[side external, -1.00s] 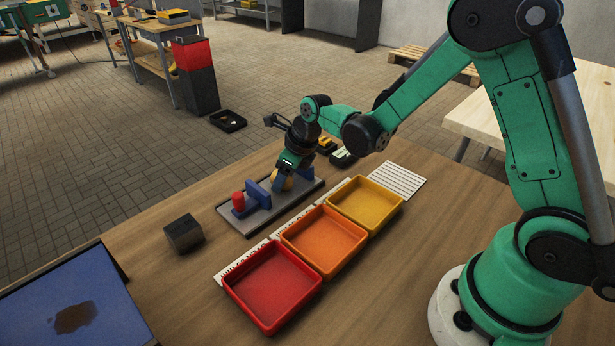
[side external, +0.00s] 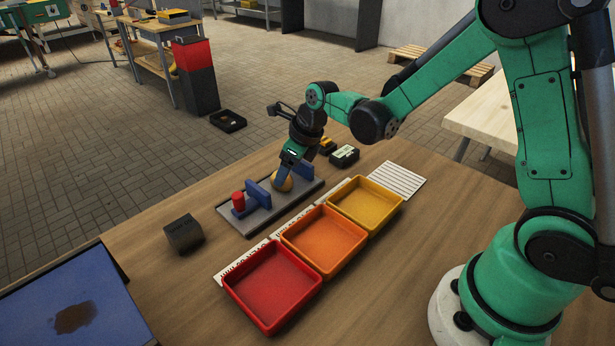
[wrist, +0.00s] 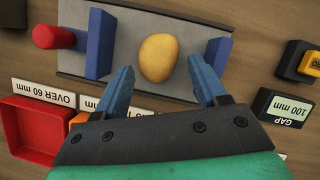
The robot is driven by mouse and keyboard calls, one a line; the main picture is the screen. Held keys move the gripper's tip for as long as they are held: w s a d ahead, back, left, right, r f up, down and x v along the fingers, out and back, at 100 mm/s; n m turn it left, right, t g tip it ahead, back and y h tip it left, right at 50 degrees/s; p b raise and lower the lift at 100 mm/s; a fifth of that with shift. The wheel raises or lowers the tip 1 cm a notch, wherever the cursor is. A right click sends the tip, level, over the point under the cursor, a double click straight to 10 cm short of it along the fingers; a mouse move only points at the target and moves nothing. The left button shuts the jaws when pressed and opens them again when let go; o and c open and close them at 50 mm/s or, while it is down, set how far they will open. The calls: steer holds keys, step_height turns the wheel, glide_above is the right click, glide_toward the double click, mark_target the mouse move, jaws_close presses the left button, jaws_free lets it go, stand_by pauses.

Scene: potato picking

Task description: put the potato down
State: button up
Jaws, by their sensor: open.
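The potato (wrist: 158,58) is yellow-brown and rests on the grey plate of the gauge (wrist: 143,20), between its two blue uprights. It also shows in the side view (side external: 283,182), partly hidden by a finger. My gripper (wrist: 163,80) is open, with its blue fingers spread apart. In the wrist view the potato lies beyond the fingertips, and a gap shows on both sides. In the side view my gripper (side external: 279,176) is low over the plate beside the potato. One blue upright (side external: 257,194) stands next to a red knob (side external: 238,201).
Red (side external: 271,284), orange (side external: 324,240) and yellow (side external: 366,203) trays stand in a row in front of the gauge, with label strips behind them. A display reading "GAP 100 mm" (wrist: 287,108) stands at the gauge's end. A dark cube (side external: 184,234) sits at the left.

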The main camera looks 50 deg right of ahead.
steer(key=v, duration=0.9)
steer(key=s+a+r+n+t, duration=0.1)
steer(key=s+n, duration=0.3)
steer(key=n, duration=1.1)
steer(key=s+a+n+t+h, duration=0.1)
steer(key=s+n, duration=0.4)
steer(key=n, duration=1.1)
steer(key=shift+s+r+n+t+h, duration=0.25)
steer(key=shift+r+n+t+h, duration=0.05)
steer(key=shift+r+t, duration=0.1)
